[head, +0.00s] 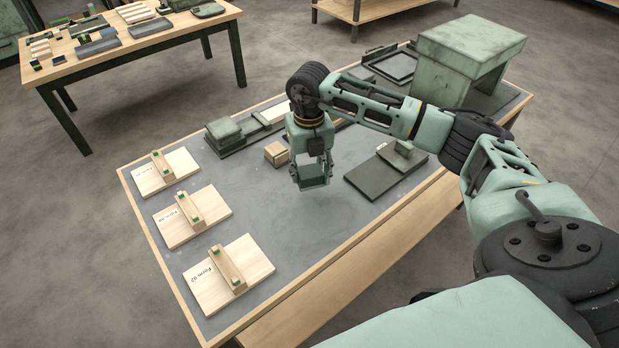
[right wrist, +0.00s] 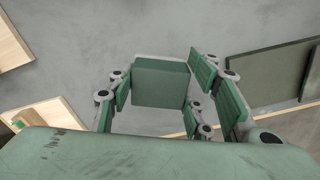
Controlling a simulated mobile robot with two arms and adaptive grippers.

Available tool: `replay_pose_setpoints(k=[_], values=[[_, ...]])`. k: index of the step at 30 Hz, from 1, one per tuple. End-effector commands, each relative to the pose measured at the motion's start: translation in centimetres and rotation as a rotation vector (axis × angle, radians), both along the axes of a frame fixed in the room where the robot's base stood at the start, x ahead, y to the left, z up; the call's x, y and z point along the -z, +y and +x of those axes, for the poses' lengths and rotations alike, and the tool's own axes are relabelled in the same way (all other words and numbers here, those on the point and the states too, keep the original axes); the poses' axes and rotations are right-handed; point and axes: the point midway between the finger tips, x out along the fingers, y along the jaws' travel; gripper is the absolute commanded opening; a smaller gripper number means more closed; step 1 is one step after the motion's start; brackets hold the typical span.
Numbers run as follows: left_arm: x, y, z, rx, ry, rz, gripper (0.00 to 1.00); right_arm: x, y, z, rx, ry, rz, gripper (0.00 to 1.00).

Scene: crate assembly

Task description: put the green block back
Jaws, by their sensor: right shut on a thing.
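My right gripper (head: 312,180) points down over the middle of the grey table top and is held above it. In the right wrist view a green block (right wrist: 160,84) sits between the finger pads of this gripper (right wrist: 163,90), which is shut on it. In the head view the fingers are of a similar green, so the block is hard to tell from them. My left gripper is not in view.
Three labelled wooden boards (head: 258,258) with green-tipped bars line the table's left side. A small box (head: 276,153) stands close behind the gripper. A dark plate (head: 365,187) lies right, a green stand (head: 470,45) back right. Front-middle table is clear.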

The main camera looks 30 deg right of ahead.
Motion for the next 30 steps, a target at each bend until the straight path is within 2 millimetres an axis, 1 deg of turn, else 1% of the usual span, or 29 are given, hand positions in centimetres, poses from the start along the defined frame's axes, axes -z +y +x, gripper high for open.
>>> replay_pose_setpoints(k=[4, 9, 10, 20, 21, 27, 30], values=[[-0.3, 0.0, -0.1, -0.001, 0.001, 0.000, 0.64, 1.2, -0.1, -0.1, 0.000, 0.002, 0.000, 0.22], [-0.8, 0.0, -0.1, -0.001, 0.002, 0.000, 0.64, 3.6, -0.1, -0.1, 0.000, 0.003, -0.001, 0.22], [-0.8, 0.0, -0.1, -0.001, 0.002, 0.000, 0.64, 3.9, -0.1, -0.1, 0.000, 0.002, 0.000, 0.22], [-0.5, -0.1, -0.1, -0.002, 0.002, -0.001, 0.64, 4.4, -0.1, -0.1, -0.001, 0.000, -0.001, 0.22], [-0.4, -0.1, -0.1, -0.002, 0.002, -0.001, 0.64, 4.4, -0.1, -0.1, -0.001, 0.000, -0.001, 0.47], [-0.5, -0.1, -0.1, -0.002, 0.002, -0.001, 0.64, 4.3, -0.1, -0.1, -0.001, 0.000, -0.001, 0.65], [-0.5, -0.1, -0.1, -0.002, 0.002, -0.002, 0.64, 4.3, -0.1, -0.1, -0.001, 0.000, -0.001, 0.65]])
